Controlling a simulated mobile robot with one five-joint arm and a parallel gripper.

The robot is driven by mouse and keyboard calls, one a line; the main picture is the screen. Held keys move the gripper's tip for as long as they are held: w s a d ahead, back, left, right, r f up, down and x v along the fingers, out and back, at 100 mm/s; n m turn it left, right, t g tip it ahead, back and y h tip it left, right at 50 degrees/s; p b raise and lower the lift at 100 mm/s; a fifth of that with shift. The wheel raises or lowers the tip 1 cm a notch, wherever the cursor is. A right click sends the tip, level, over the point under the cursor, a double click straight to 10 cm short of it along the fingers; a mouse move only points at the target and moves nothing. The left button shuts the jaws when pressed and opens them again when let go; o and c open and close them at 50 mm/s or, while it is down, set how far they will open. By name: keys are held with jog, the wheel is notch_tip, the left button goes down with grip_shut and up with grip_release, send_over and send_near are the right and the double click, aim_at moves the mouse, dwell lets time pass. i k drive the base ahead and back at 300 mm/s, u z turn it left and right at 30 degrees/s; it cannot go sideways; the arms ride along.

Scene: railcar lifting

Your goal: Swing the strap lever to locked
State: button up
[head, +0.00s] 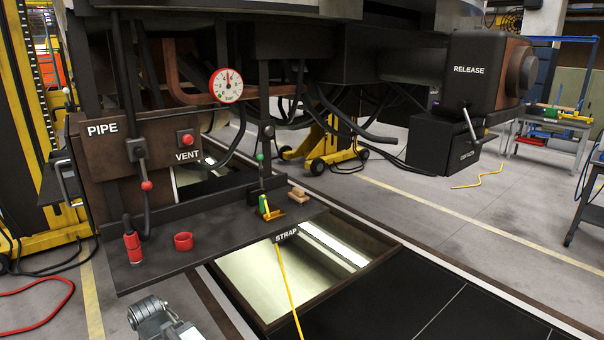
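The strap lever (264,204) has a short green handle, nearly upright, on a yellow base. It stands on the dark shelf (216,238) just behind the STRAP label (286,235). A yellow strap (288,285) runs from the label down to the bottom edge of the picture. My gripper (165,322) shows as grey metal at the bottom left, cut off by the picture edge. It is well apart from the lever, nearer to me and to its left. Its fingertips are not clear, and I cannot tell whether it holds anything.
A red cup (183,241) and red cylinder (133,247) stand on the shelf's left part. A small wooden block (297,193) lies right of the lever. An upright post with a green knob (260,157) rises behind it. A bright open pit (300,262) lies in front.

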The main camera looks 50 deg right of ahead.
aim_at(259, 157)
jog(key=z, duration=1.95)
jog(key=k, duration=0.8)
jog(key=u, duration=0.7)
jog(key=i, duration=1)
jog(key=z, duration=0.05)
